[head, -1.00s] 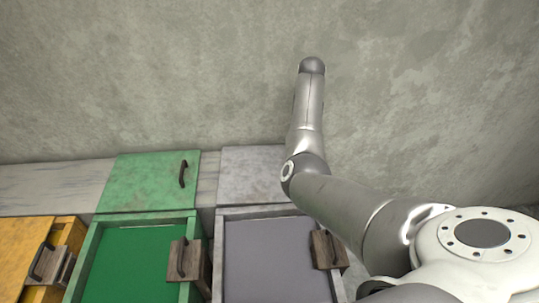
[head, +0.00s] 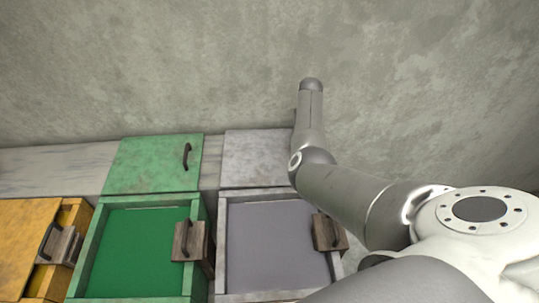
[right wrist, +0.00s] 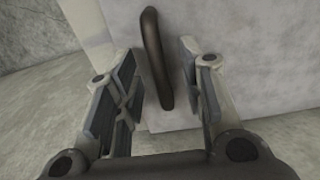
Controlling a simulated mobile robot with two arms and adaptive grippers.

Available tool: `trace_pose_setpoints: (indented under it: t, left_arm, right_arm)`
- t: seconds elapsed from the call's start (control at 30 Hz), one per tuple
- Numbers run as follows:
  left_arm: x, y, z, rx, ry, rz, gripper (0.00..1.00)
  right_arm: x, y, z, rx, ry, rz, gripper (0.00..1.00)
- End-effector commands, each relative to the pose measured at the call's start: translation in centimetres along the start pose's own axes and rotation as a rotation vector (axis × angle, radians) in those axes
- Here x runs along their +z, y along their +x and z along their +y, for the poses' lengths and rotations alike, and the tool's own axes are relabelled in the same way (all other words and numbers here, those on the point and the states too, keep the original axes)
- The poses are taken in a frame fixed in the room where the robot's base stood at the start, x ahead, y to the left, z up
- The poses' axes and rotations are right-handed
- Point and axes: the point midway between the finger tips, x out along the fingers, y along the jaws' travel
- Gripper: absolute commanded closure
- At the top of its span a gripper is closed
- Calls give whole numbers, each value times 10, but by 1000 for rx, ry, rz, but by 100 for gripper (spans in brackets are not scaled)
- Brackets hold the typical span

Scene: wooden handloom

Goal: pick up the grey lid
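The grey lid (head: 254,158) lies flat behind the grey box (head: 224,245) in the head view, its right part hidden by my right arm. In the right wrist view the lid (right wrist: 240,85) fills the upper right, with its dark curved handle (right wrist: 156,58) upright in the picture. My right gripper (right wrist: 158,88) is open, and the handle shows between its two fingers. I cannot tell whether the fingers touch the handle. My right gripper is hidden in the head view. My left gripper is not in view.
The grey box stands open, with a wooden block and handle (head: 328,232) at its right edge. The green box (head: 84,250) is open beside it, with a green lid (head: 150,165) behind. A yellow box and lid (head: 28,235) stand at the left. A concrete wall (head: 200,60) rises behind.

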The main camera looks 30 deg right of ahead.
Motion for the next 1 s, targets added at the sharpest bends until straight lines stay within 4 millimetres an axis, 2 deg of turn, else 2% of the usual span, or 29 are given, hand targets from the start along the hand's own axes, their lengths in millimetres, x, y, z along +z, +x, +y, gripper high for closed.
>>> trace_pose_setpoints:
  t: [0.2, 0.5, 1.0]
  left_arm:
    - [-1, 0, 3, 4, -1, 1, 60]
    - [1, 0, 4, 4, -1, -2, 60]
    - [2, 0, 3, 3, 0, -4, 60]
  right_arm:
    - [0, 0, 0, 0, 1, 0, 64]
    - [0, 0, 0, 0, 1, 1, 100]
    - [-1, -1, 0, -1, 2, 3, 100]
